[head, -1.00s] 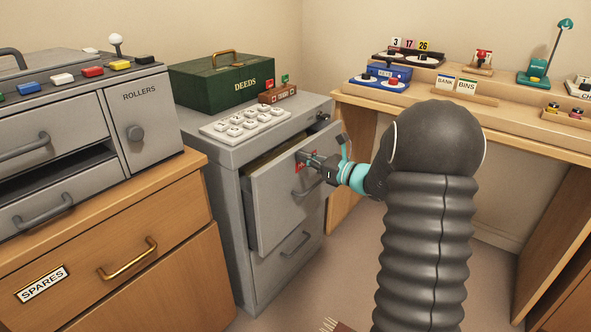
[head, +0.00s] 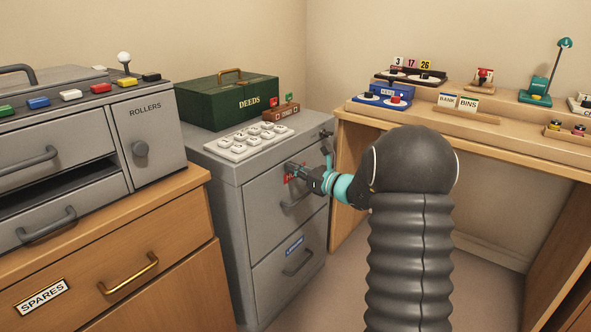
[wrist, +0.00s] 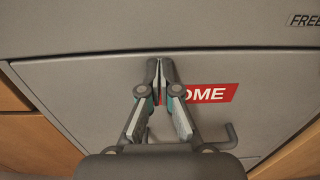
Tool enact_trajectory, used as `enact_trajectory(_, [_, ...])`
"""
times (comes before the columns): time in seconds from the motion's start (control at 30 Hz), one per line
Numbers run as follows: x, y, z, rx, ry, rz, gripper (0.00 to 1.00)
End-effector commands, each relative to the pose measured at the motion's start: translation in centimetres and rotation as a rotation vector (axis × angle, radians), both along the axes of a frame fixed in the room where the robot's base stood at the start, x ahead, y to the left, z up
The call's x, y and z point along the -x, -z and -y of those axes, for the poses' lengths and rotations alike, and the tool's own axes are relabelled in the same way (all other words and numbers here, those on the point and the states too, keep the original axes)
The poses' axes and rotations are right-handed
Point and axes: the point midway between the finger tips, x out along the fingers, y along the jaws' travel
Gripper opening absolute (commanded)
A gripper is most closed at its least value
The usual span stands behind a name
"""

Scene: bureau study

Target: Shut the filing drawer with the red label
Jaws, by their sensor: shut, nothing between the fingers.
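The filing drawer with the red label (head: 262,207) is the upper drawer of the grey cabinet (head: 228,240). Its front now looks flush with the cabinet. The red label (wrist: 212,93) reads "OME" in the wrist view, its left end hidden behind my fingers. My gripper (head: 291,168) is shut and empty, with its fingertips at the drawer front beside the label. It also shows in the wrist view (wrist: 160,66), where the tips appear to touch the upper part of the front. The drawer's handle (wrist: 232,138) is partly hidden behind my gripper.
A lower drawer with a blue label (head: 294,245) is shut below. On the cabinet stand a green deeds box (head: 225,103) and a white keypad (head: 250,138). A wooden desk (head: 480,145) is at right, a wooden chest (head: 190,215) at left.

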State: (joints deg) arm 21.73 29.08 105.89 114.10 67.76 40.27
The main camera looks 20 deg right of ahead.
Motion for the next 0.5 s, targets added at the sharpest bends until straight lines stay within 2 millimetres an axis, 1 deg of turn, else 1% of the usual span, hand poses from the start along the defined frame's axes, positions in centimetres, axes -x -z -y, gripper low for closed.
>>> enact_trajectory(0.07, [0.5,-0.1,0.2,0.001,-0.005,0.004,0.0])
enact_trajectory(0.23, [2.2,0.0,2.2,0.0,-0.001,0.001,0.0])
enact_trajectory(0.5, [6.8,0.0,5.8,-0.001,0.003,-0.001,0.0])
